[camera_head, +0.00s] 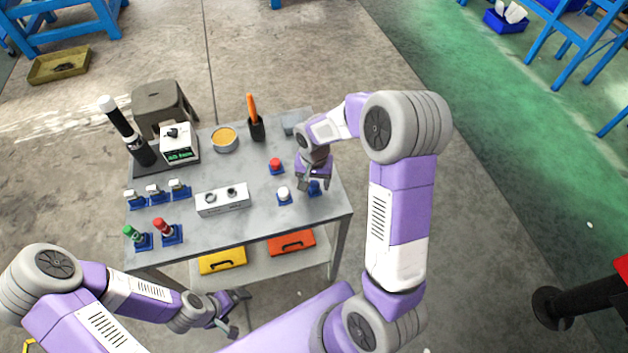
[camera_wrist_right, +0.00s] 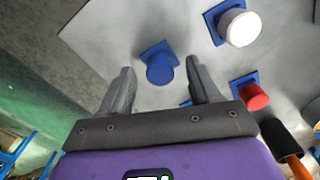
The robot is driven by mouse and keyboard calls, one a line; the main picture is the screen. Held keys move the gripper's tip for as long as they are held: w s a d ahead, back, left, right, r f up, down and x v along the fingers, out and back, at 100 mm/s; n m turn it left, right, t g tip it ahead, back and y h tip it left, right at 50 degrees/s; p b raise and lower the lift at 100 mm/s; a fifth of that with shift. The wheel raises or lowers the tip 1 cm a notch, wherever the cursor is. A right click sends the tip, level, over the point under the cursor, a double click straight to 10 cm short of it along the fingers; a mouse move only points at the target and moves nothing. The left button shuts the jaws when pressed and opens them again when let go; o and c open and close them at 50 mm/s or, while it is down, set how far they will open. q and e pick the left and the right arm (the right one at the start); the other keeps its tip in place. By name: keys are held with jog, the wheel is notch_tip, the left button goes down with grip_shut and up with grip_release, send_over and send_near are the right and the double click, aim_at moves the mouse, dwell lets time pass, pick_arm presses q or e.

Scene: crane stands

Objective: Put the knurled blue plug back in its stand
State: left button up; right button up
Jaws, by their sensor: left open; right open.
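The blue plug (camera_wrist_right: 160,70) stands over a square blue base (camera_wrist_right: 150,50) on the grey table. I cannot tell how deep it sits or make out its knurling. In the head view the blue plug (camera_head: 315,187) is partly covered by my right gripper (camera_head: 311,185). My right gripper (camera_wrist_right: 159,65) is open; in the wrist view its fingers point at the plug, one on each side, with no visible contact. A further blue part (camera_wrist_right: 185,103) is mostly hidden behind a finger. My left gripper (camera_head: 236,312) is open and empty, low in front of the table.
A white-topped plug (camera_head: 283,193) and a red-topped plug (camera_head: 275,164) stand close to the left on blue bases. A white block with two holes (camera_head: 222,198) lies mid-table. The table's right edge is near.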

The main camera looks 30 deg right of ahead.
aim_at(314, 184)
jog(key=shift+r, duration=0.1)
jog(key=shift+r+p, duration=1.95)
jog(key=shift+r, duration=0.5)
notch_tip(314, 184, up, 8)
jog(key=p, duration=0.1)
jog(key=shift+f, duration=0.25)
